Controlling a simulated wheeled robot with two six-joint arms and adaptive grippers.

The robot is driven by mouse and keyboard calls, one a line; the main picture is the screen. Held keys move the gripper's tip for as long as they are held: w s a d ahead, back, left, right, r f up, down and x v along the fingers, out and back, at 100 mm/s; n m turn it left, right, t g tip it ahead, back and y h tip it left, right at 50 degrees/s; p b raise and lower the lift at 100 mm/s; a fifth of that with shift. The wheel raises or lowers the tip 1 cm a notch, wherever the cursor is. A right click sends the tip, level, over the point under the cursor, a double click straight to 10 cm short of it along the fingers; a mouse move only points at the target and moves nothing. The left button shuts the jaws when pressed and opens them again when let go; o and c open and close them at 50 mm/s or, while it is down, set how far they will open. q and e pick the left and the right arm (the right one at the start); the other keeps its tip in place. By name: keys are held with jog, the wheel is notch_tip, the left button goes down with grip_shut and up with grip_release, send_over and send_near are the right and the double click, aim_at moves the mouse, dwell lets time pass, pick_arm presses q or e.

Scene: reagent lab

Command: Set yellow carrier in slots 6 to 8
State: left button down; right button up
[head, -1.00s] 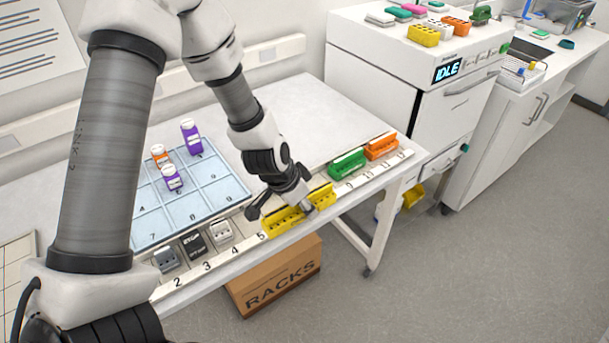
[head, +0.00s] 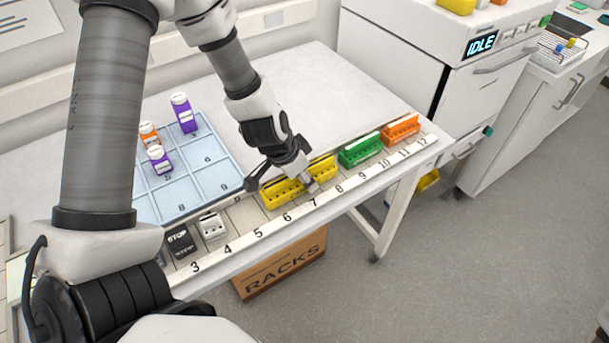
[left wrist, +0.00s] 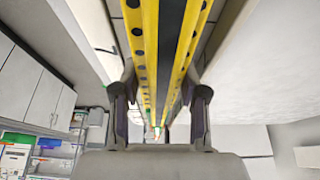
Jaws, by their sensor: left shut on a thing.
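The long yellow carrier (head: 274,197) lines up in the head view with the slots behind numbers 6, 7 and 8 of the white numbered strip (head: 273,225). My left gripper (head: 281,184) is over its middle and shut on it, hiding part of it. In the left wrist view the yellow carrier (left wrist: 150,50) runs lengthwise between the fingers of my left gripper (left wrist: 160,97). I cannot tell whether its underside rests fully in the slots. My right gripper is not in view.
A green carrier (head: 362,151) and an orange carrier (head: 401,130) stand to the right in the row. A white module (head: 212,226) and a black STOP module (head: 181,243) stand to the left. A blue grid tray (head: 215,185) with several bottles lies behind. Slot 5 looks empty.

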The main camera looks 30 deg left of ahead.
pick_arm(q)
jog(key=c, duration=1)
grip_release()
jog(key=shift+f, duration=0.2)
jog(key=shift+c, duration=0.2)
jog(key=shift+o, duration=0.8)
jog(key=shift+w+f, duration=0.1)
jog(key=shift+w, duration=0.15)
jog(key=p+v, duration=1.1)
jog(key=v, duration=0.2)
jog(key=shift+d, duration=0.15)
jog(key=shift+f, duration=0.1)
jog(key=shift+w, duration=0.1)
